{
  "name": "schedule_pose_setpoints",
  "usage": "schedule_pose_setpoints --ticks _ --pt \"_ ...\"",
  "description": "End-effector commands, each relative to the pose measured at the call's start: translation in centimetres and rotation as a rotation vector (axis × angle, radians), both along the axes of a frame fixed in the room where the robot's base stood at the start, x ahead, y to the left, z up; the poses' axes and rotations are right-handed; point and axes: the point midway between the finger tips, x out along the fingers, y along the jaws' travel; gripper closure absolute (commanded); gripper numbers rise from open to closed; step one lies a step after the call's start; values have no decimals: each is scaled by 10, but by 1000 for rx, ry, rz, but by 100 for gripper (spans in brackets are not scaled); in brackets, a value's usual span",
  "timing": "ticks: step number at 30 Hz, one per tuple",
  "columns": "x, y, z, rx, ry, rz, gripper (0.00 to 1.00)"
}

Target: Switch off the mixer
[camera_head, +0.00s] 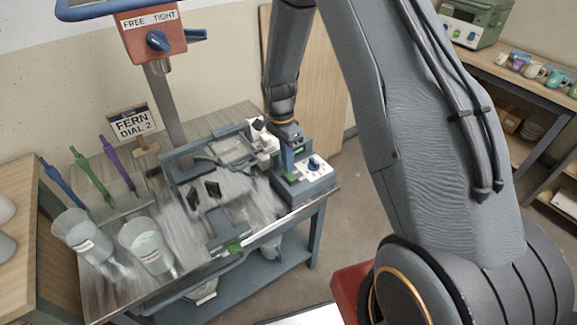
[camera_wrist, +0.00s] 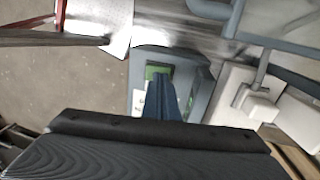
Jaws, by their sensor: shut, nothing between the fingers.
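A dark grey control box (camera_head: 300,190) stands at the right edge of the work table. Its white top panel carries a blue dial (camera_head: 314,163) and green parts. My gripper (camera_head: 291,147) points down over the back left of this box, fingers together and empty. In the wrist view the shut fingers (camera_wrist: 172,88) reach over the box (camera_wrist: 198,62), at a green switch-like part (camera_wrist: 156,73) that they partly cover. I cannot tell whether they touch it. The dial is hidden in the wrist view.
A grey frame (camera_head: 180,160) with several parts stands left of the box. Two clear buckets (camera_head: 148,246) stand at the table's left front. Blue, green and purple tools (camera_head: 92,178) stand behind them. A sign (camera_head: 133,122) reads FERN DIAL 2. Open floor (camera_head: 345,195) lies right of the table.

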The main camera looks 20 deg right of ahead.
Motion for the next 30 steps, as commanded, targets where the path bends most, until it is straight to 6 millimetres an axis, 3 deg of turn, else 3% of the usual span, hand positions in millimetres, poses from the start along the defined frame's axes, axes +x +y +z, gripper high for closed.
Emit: schedule_pose_setpoints --ticks 2,16,21,30 --pt "2 1 21 0 -5 -1 100" --pt "18 5 99 0 -7 1 100" --pt "19 6 114 0 -4 1 100" --pt "19 6 117 1 -3 0 100"
